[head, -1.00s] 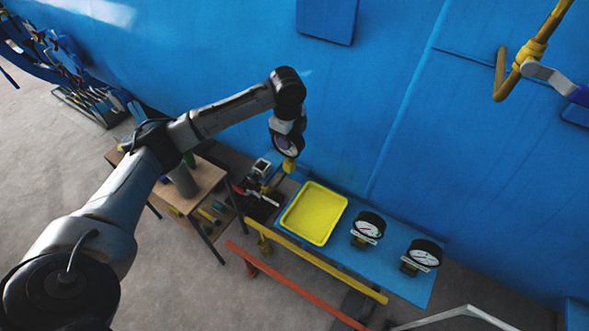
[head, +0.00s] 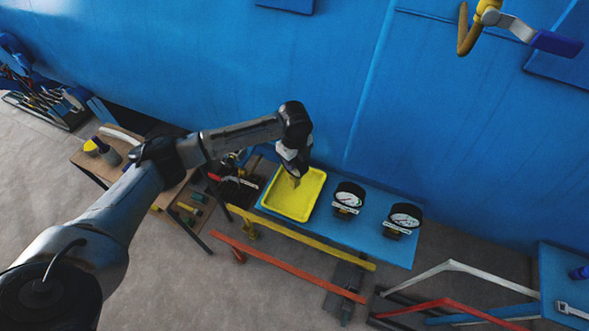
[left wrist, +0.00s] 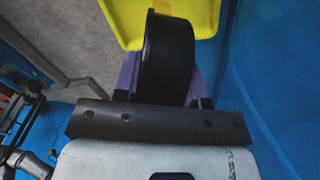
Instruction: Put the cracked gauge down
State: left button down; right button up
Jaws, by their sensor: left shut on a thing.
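My left gripper (head: 294,178) is over the yellow tray (head: 290,206) in the head view, near the tray's back edge. In the left wrist view it is shut on a black round gauge (left wrist: 168,55), seen edge-on between the purple fingers. The gauge's face and any crack are hidden. The tray (left wrist: 205,14) shows behind the gauge; I cannot tell whether they touch. Two other gauges with white dials, one nearer (head: 348,197) and one farther right (head: 404,218), stand on the blue shelf to the tray's right. My right gripper is not in view.
The blue shelf (head: 375,238) runs along the big blue wall (head: 240,60). Yellow (head: 310,243) and orange (head: 280,263) rails run in front. A wooden table (head: 95,160) with tools stands at left. A yellow pipe with a blue-handled valve (head: 555,43) is at upper right.

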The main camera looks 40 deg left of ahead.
pick_arm(q)
jog(key=shift+f, duration=2.3)
jog(key=c, duration=0.7)
grip_release()
jog(key=shift+f, duration=0.1)
